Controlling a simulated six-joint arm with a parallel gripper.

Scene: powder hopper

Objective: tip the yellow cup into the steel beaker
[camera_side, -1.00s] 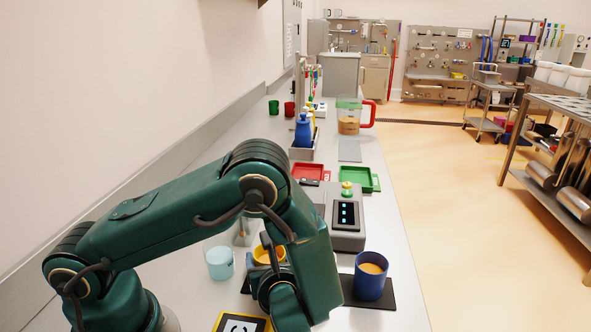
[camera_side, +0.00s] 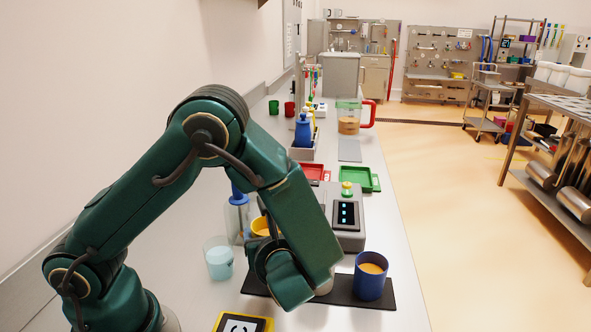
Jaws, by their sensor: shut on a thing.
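The yellow cup (camera_side: 261,227) shows only in part behind my wrist, with tan contents at its mouth. My gripper (camera_side: 268,248) is shut on the yellow cup, and my wrist hides most of the fingers. The cup looks about upright and raised over the left part of a black mat (camera_side: 345,295). A small pale grey rounded surface (camera_side: 325,286) shows at the right edge of my wrist. It may be the steel beaker, but most of it is hidden.
A blue cup (camera_side: 370,280) with tan powder stands on the mat's right. A clear cup of pale blue liquid (camera_side: 219,262) and a blue-topped bottle (camera_side: 237,217) stand left. A grey device (camera_side: 346,215) and red and green trays (camera_side: 358,180) lie behind.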

